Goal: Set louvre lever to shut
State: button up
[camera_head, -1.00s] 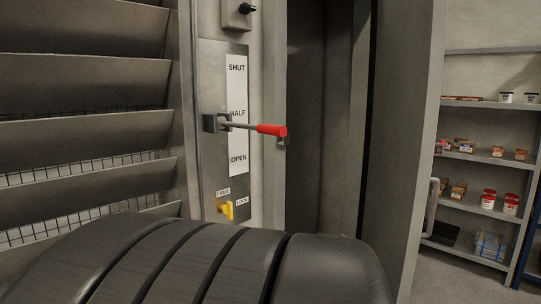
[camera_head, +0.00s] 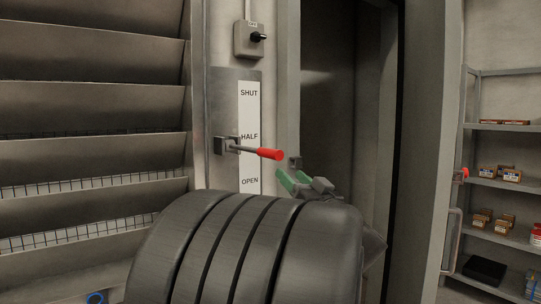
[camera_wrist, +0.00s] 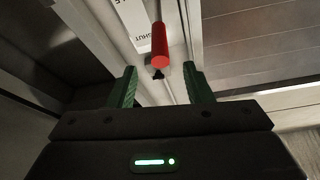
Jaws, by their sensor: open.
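The louvre lever (camera_head: 268,153) has a grey rod and a red grip and sticks out to the right from its pivot, level with about the HALF mark. Its label plate (camera_head: 249,118) reads SHUT, HALF and OPEN from top to bottom. My gripper (camera_head: 289,181) has green fingers and is just below and right of the red grip, apart from it. In the wrist view the red grip (camera_wrist: 160,46) lies ahead of and between my open fingers (camera_wrist: 159,86). The yellow FREE/LOCK catch is hidden behind my arm in the head view.
The louvre slats (camera_head: 88,110) fill the left side. A switch box (camera_head: 250,40) marked OFF is above the label plate. A tall door frame and dark opening (camera_head: 328,90) are right of the lever. Shelves (camera_head: 503,185) with goods stand far right.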

aim_at(270, 154)
jog(key=x, duration=1.1)
jog(key=shift+w+a+r+p, duration=0.1)
jog(key=shift+w+a+p, duration=0.05)
jog(key=shift+w+p, duration=0.15)
grip_shut()
